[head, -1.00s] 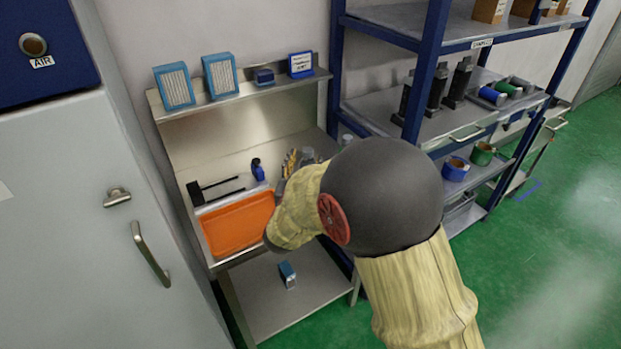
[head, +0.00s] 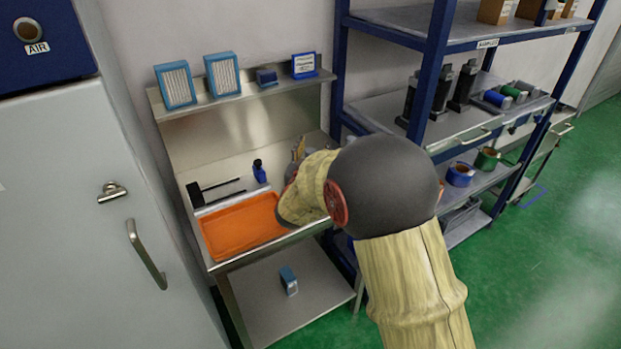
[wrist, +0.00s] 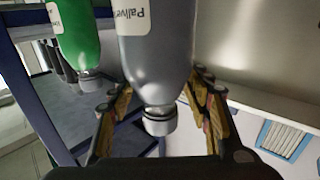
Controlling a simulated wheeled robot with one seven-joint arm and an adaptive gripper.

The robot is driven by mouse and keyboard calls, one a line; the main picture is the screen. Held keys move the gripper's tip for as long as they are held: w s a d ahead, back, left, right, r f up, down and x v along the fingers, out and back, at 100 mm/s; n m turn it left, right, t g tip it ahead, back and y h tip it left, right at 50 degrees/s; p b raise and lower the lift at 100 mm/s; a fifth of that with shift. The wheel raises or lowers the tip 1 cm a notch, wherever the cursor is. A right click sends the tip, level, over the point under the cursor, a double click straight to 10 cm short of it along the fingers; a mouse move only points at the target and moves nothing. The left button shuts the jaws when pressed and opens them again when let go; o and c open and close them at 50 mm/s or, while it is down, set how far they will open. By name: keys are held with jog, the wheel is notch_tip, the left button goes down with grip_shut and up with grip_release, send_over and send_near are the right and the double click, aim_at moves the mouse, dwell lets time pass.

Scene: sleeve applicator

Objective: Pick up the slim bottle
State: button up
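A grey bottle (wrist: 155,65) with a white label and a grey cap fills the middle of the wrist view, cap toward my palm. I take it for the slim bottle, though I cannot be sure. My gripper (wrist: 166,90) has its fingers spread on both sides of this bottle, with gaps beside its neck. Whether a fingertip touches the body is hidden. A green bottle (wrist: 78,35) with a white label stands to the left in that view. In the head view, my arm covers most of the gripper (head: 298,152) and the bottles.
An orange tray (head: 240,228) lies on the steel bench, with a small blue bottle (head: 259,171) and a black tool (head: 212,190) behind it. Blue filter boxes (head: 175,85) stand on the upper shelf. A blue-framed rack (head: 425,75) rises close to the right of my gripper.

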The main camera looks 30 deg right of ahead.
jog(key=shift+c, duration=1.3)
grip_shut()
